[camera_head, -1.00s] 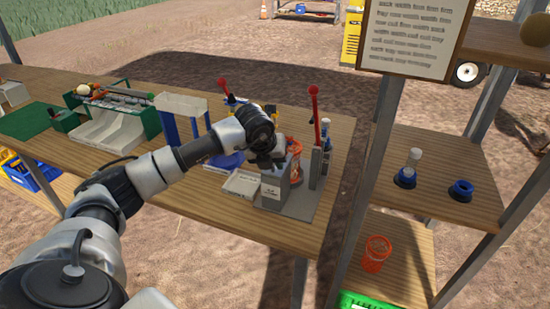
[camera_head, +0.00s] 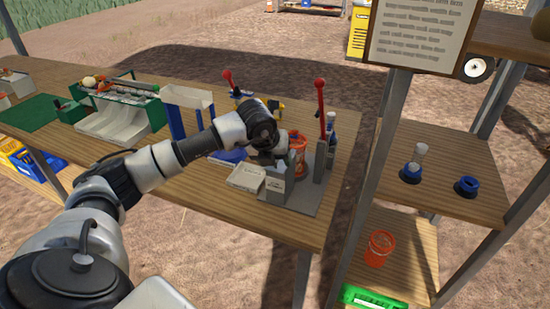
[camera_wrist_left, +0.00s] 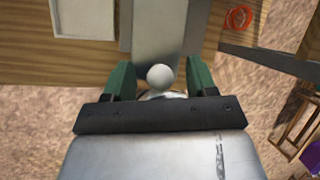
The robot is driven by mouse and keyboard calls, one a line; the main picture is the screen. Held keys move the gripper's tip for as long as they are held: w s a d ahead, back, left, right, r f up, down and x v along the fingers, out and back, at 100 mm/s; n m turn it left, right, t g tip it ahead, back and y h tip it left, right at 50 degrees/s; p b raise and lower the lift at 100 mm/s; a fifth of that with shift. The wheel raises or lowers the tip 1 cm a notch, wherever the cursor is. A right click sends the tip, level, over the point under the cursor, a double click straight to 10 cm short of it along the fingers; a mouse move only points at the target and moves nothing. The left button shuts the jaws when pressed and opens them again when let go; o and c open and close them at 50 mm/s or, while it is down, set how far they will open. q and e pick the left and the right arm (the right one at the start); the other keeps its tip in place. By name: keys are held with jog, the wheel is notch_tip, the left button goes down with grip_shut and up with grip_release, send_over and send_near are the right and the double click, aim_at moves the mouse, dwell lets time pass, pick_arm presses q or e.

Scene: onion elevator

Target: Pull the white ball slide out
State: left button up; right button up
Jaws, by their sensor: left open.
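In the left wrist view a white ball (camera_wrist_left: 160,77) sits between the two green fingers of my left gripper (camera_wrist_left: 160,82). The fingers are apart, one on each side of the ball; I cannot tell whether either touches it. A grey surface lies beyond the ball. In the head view my left gripper (camera_head: 272,160) is over the front of a grey device (camera_head: 303,196) at the table's right end, and it hides the ball there. An orange jar (camera_head: 299,160) stands on the device just behind the gripper. My right gripper is not in view.
A red-knobbed lever (camera_head: 320,110) rises at the device's right. A white tray (camera_head: 246,178) lies left of it. The table (camera_head: 215,208) has bare wood in front. A shelf (camera_head: 440,200) with blue cups stands to the right, with an orange cup (camera_head: 379,248) below.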

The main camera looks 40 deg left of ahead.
pick_arm(q)
jog(key=shift+r, duration=0.1)
jog(key=shift+r+p, duration=1.8)
jog(key=shift+r, duration=1.15)
